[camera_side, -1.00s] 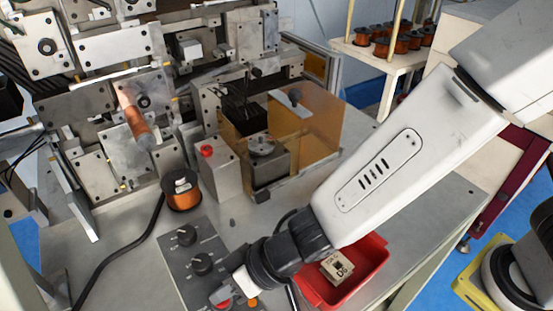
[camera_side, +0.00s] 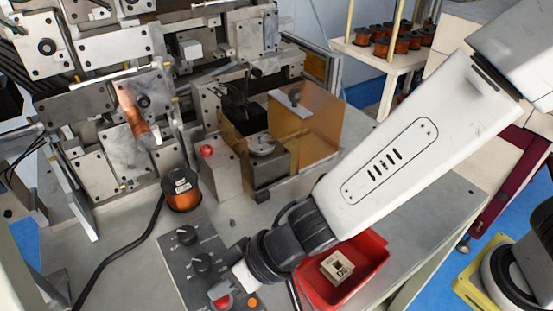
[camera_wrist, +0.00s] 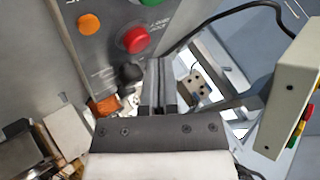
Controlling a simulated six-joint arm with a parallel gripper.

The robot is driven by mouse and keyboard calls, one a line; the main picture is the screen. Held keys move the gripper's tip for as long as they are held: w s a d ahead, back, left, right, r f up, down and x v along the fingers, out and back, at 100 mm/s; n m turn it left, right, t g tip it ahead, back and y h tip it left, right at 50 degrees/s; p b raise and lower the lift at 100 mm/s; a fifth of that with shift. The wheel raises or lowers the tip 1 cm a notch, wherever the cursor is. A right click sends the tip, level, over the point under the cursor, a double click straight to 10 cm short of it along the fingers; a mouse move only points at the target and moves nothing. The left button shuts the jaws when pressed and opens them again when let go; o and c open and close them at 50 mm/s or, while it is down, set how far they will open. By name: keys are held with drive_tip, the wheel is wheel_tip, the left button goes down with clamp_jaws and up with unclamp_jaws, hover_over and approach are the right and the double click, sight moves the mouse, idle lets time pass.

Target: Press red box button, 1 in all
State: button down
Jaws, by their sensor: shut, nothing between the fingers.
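A red button (camera_side: 207,150) sits on top of a small grey box (camera_side: 220,172) beside the machine in the side view. A second red button (camera_side: 221,300) is on the grey control panel (camera_side: 181,264) at the front; it also shows in the wrist view (camera_wrist: 135,40), on the panel near an orange button. My gripper (camera_wrist: 160,65) is shut and empty in the wrist view, its fingertips below and right of the panel's red button in the picture. In the side view my wrist is over the panel's right edge, and the fingers are hidden or too unclear to make out.
A copper wire spool (camera_side: 182,190) stands left of the grey box. An amber guard (camera_side: 312,125) and fixture stand to its right. A red bin (camera_side: 372,254) holding a pale block (camera_side: 337,268) lies beside my wrist. A black cable (camera_side: 125,247) crosses the bench.

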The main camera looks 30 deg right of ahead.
sight(227, 298)
drive_tip(key=shift+r, duration=0.15)
drive_tip(key=shift+r, duration=2.35)
drive_tip(key=w+d+f+m+t+h, duration=0.1)
drive_tip(key=w+d+h, duration=0.25)
drive_tip(key=d, duration=0.65)
drive_tip(key=w+d+f+m+t+h, duration=0.15)
drive_tip(key=w+d, duration=0.35)
drive_tip(key=d, duration=0.5)
drive_tip(key=s+d+f+g+h, duration=0.1)
drive_tip(key=s+d, duration=0.1)
drive_tip(key=d, duration=0.4)
drive_tip(key=s+d+f+m+g+h, duration=0.1)
drive_tip(key=s+d, duration=0.1)
drive_tip(key=d, duration=0.4)
drive_tip(key=s+d+f+g+h, duration=0.1)
drive_tip(key=s+d, duration=0.1)
drive_tip(key=d, duration=0.5)
drive_tip(key=shift+s+f+m+g, duration=0.2)
drive_tip(key=shift+s+m+g, duration=0.05)
drive_tip(key=shift+s+m, duration=0.1)
drive_tip(key=shift+s+d+f, duration=0.1)
drive_tip(key=shift+s+d, duration=0.05)
drive_tip(key=shift+s, duration=0.1)
